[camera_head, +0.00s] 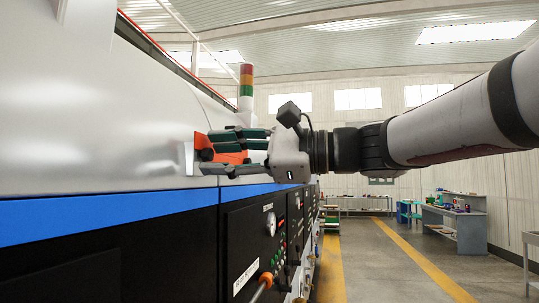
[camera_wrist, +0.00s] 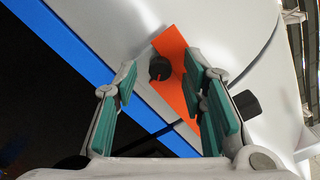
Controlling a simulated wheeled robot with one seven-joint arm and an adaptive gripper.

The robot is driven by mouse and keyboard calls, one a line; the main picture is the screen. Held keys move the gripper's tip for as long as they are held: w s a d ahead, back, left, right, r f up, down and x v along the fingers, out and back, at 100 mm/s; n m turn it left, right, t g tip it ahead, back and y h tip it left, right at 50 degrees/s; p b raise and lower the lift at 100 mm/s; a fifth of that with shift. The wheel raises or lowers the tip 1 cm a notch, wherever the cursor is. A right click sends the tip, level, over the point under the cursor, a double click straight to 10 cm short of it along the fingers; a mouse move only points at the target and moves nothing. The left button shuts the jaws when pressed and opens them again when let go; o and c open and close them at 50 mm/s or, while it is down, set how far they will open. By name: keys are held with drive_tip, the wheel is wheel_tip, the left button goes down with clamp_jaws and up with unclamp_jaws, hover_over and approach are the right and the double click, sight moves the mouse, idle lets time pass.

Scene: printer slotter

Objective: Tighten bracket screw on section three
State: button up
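An orange bracket (camera_head: 203,142) is on the pale machine panel, just above the blue stripe, partly hidden by my fingers. In the wrist view the orange bracket (camera_wrist: 176,58) runs diagonally, with a round black screw head or knob (camera_wrist: 160,68) at its left edge. My gripper (camera_head: 222,152) reaches in from the right, its green-padded fingers spread around the bracket area. In the wrist view my gripper (camera_wrist: 163,78) is open, and the black knob shows in the gap between the fingertips, apart from both pads. The right finger overlaps part of the bracket. Contact with the bracket cannot be told.
A signal tower (camera_head: 246,82) stands behind. The aisle floor (camera_head: 375,262) on the right is clear; a workbench (camera_head: 455,222) stands farther off.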

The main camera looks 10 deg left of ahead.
drive_tip(key=s+d, duration=0.1)
drive_tip(key=d, duration=1.1)
drive_tip(key=shift+f, duration=0.15)
drive_tip(key=s+d+f+n+t+h, duration=0.1)
drive_tip(key=s+f+h, duration=0.15)
drive_tip(key=f, duration=0.35)
drive_tip(key=s+d+f+t+h, duration=0.1)
drive_tip(key=s+d+f+h, duration=0.15)
drive_tip(key=f, duration=0.35)
drive_tip(key=s+d+f+n+t+h, duration=0.1)
drive_tip(key=s+d+f+n+h, duration=0.2)
drive_tip(key=d+f+h, duration=0.3)
drive_tip(key=s+d+f+n+t+h+b, duration=0.1)
drive_tip(key=s+d+f+n+h, duration=0.3)
drive_tip(key=d+f, duration=0.8)
wheel_tip(320, 180, down, 4)
drive_tip(key=s+h, duration=0.2)
drive_tip(key=h, duration=0.1)
drive_tip(key=shift+s+d, duration=0.25)
